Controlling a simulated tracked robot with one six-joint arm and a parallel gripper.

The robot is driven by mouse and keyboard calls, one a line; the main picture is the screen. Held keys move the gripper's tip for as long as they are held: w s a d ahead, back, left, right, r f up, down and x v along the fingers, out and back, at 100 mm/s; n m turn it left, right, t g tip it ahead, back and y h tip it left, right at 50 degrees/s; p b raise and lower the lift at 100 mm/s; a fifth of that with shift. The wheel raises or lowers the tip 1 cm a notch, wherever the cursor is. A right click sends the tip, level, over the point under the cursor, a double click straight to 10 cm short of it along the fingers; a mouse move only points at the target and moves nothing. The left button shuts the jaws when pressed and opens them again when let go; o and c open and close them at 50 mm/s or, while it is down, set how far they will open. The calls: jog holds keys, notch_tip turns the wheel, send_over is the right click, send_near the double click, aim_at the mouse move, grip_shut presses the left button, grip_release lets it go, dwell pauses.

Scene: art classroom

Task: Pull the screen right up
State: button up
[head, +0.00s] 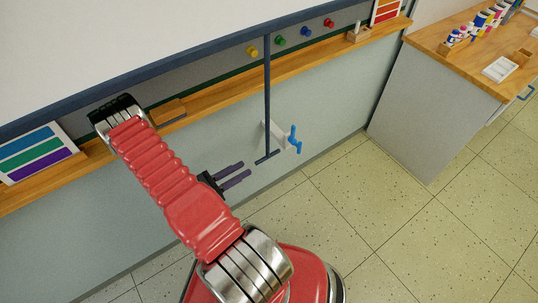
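The white screen (130,35) fills the upper left of the head view, and its upper part is out of frame. A dark blue bar (190,53) runs along its lower edge. A thin dark blue rod (267,95) hangs from the bar and ends in a short crosspiece (267,157). My gripper (246,168) is just left of the crosspiece, its two dark fingers pointing right. The fingers are parted with nothing seen between them. They look apart from the crosspiece, but the depth is hard to judge.
A white wall bracket with a blue crank (294,139) is just right of the rod. A wooden ledge (225,88) runs below the screen, holding a wooden block and colour charts. Coloured magnets dot the grey board. A cabinet (430,110) with paints stands right. The tiled floor (400,220) is clear.

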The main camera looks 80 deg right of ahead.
aim_at(266, 156)
jog(key=x, duration=1.3)
jog(key=shift+s, duration=0.1)
jog(key=shift+c, duration=0.2)
grip_shut()
dwell(0.4)
